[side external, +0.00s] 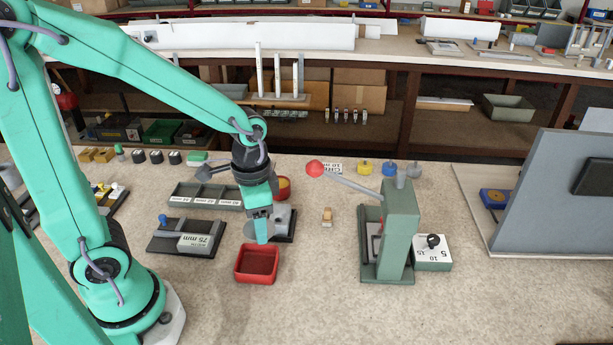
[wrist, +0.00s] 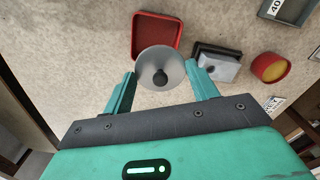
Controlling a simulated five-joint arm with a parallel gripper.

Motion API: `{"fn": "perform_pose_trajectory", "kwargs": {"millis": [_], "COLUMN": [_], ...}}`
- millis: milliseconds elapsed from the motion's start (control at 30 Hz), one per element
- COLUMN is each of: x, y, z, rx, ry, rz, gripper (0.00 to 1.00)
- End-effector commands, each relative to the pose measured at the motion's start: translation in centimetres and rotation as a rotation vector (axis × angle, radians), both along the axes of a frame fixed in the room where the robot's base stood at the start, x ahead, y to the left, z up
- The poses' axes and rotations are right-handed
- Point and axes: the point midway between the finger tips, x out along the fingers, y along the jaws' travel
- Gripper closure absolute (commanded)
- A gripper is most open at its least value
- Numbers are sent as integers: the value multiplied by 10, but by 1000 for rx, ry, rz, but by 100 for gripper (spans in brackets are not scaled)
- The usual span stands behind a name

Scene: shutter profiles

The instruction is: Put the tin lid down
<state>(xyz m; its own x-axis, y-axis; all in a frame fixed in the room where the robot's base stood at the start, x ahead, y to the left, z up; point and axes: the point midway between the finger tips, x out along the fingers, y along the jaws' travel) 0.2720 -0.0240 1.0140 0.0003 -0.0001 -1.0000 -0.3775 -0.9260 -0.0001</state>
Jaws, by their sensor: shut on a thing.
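The tin lid (wrist: 173,68) is a grey round disc with a black knob in its middle. In the wrist view it sits between the two fingers of my gripper (wrist: 161,82), which is shut on it. Its far edge overlaps the view of a red square tray (wrist: 141,20). In the side external view my gripper (side external: 262,236) points down just behind the red tray (side external: 257,279), and the lid is hard to make out around the fingers.
A dark block with a grey top (wrist: 217,66) stands close beside the right finger. A red pot with a yellow inside (wrist: 270,68) is beyond it. A green lever press (side external: 398,235) stands to the right. The front bench (side external: 310,305) is clear.

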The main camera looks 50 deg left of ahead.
Motion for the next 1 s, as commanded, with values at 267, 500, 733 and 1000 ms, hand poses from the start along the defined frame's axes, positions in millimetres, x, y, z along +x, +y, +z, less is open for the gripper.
{"fn": "perform_pose_trajectory", "kwargs": {"millis": [267, 500, 733, 1000], "x": [22, 59, 96, 126], "y": [8, 27, 34, 26], "z": [14, 42, 64, 77], "rx": [0, 0, 0, 0], "ry": [-2, -2, -1, 0], "rz": [99, 289, 396, 392], "gripper": [67, 67, 67, 67]}}
